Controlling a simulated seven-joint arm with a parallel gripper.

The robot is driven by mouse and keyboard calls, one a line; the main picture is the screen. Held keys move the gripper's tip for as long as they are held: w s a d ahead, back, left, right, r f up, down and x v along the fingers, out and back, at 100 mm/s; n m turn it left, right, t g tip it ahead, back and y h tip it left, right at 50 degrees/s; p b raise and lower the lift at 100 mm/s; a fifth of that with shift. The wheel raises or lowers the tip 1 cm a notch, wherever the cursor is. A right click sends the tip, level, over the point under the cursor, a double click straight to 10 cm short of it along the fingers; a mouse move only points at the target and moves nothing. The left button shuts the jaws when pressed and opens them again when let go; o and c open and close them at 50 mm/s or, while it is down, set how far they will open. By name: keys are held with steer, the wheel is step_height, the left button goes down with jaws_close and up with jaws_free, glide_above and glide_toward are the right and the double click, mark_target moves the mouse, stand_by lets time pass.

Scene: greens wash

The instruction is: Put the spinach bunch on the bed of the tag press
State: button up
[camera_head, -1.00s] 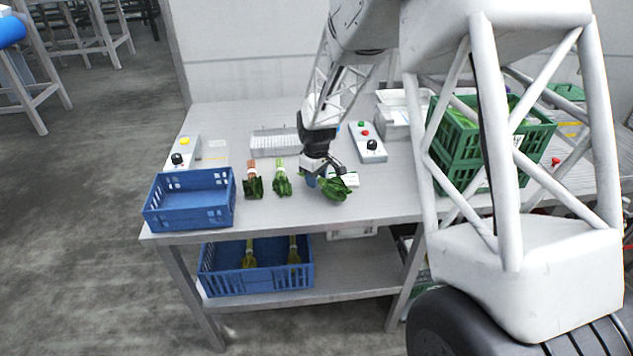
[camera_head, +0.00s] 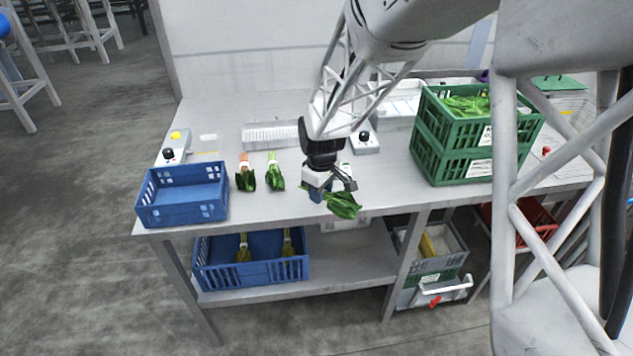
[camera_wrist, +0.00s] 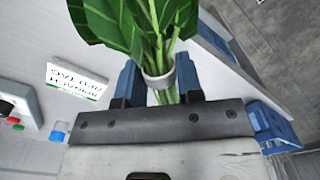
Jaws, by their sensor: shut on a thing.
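My gripper (camera_head: 326,190) is shut on the stems of a leafy green spinach bunch (camera_head: 343,205). In the head view the bunch hangs from the jaws near the table's front edge. The wrist view shows the bunch (camera_wrist: 140,25) with a pale band around its stems, between the blue fingers (camera_wrist: 158,85). A control box with a black knob (camera_head: 365,141) stands behind the gripper on the table; its red and green buttons show in the wrist view (camera_wrist: 14,112). I cannot tell for certain which part is the tag press bed. A white printed card (camera_wrist: 77,82) lies near that box.
Two other leafy bunches, one orange-banded (camera_head: 245,178) and one pale-stemmed (camera_head: 275,172), lie left of my gripper. A blue crate (camera_head: 183,207) stands at the left. Green crates (camera_head: 462,160) stand right. A white ribbed tray (camera_head: 270,134) and another knobbed box (camera_head: 175,146) are behind.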

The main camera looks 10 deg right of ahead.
steer(key=shift+s+d+r, duration=0.1)
steer(key=shift+s, duration=0.7)
steer(key=shift+s+d+r, duration=0.1)
steer(key=shift+s, duration=0.7)
steer(key=w+a+r+m, duration=0.2)
steer(key=w+a, duration=0.6)
steer(key=w, duration=0.3)
steer(key=w+a+r+m, duration=0.3)
steer(key=w+a, duration=0.5)
steer(key=w, duration=0.3)
steer(key=w+a+m, duration=0.2)
steer(key=w+a, duration=0.4)
steer(key=a, duration=0.3)
steer(key=w+a+m, duration=0.2)
steer(key=w+a, duration=0.5)
steer(key=a, duration=0.2)
steer(key=shift+a+r, duration=0.35)
steer(key=shift+r, duration=0.05)
steer(key=shift+f, duration=0.1)
steer(key=shift+f, duration=3.05)
